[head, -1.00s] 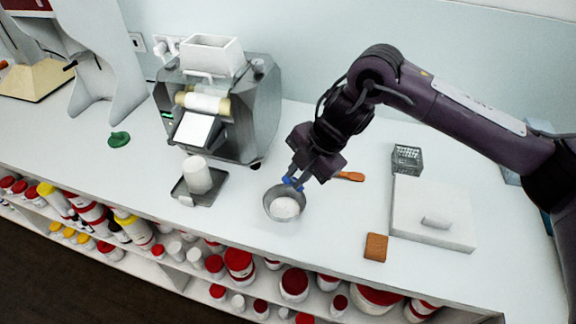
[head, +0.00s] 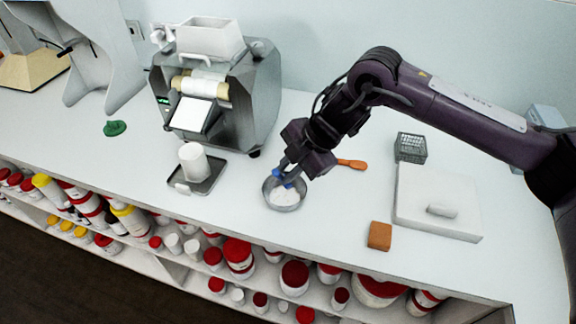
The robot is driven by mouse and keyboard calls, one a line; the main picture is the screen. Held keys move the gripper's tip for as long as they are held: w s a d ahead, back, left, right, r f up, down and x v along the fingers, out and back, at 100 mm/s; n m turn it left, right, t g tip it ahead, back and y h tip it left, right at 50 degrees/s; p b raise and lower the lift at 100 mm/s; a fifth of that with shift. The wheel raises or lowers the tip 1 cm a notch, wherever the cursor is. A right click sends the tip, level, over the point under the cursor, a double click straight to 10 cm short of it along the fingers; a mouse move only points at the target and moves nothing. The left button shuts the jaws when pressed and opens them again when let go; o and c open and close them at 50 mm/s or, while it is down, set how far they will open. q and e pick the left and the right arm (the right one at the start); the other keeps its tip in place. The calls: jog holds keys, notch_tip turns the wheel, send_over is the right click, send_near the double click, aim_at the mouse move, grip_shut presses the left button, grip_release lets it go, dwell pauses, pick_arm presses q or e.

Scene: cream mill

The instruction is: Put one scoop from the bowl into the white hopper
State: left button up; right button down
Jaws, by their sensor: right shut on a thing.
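A metal bowl (head: 284,203) with white contents stands on the counter, right of the mill. My right gripper (head: 286,176) is over the far rim of the bowl. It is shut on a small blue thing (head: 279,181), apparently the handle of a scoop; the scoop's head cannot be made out. The white hopper (head: 210,38) sits on top of the grey metal mill (head: 256,95). My left gripper is not in view.
A white jar (head: 194,162) stands on a dark tray (head: 212,178) before the mill. An orange-handled tool (head: 352,164), a wire basket (head: 411,147), a brown block (head: 379,236) and a white slab (head: 437,190) lie to the right. A green item (head: 115,128) lies at left.

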notch_tip(320, 180, down, 4)
jog(key=shift+s+f+b, duration=0.1)
jog(key=shift+s+b, duration=0.05)
jog(key=shift+b, duration=0.95)
jog(key=shift+s+d+f, duration=0.1)
jog(key=shift+f, duration=0.15)
jog(key=shift+r+p, duration=0.9)
jog(key=shift+r, duration=0.25)
notch_tip(320, 180, up, 6)
jog(key=p, duration=0.4)
send_over(289, 186)
jog(key=s, duration=0.1)
jog(key=shift+f, duration=0.1)
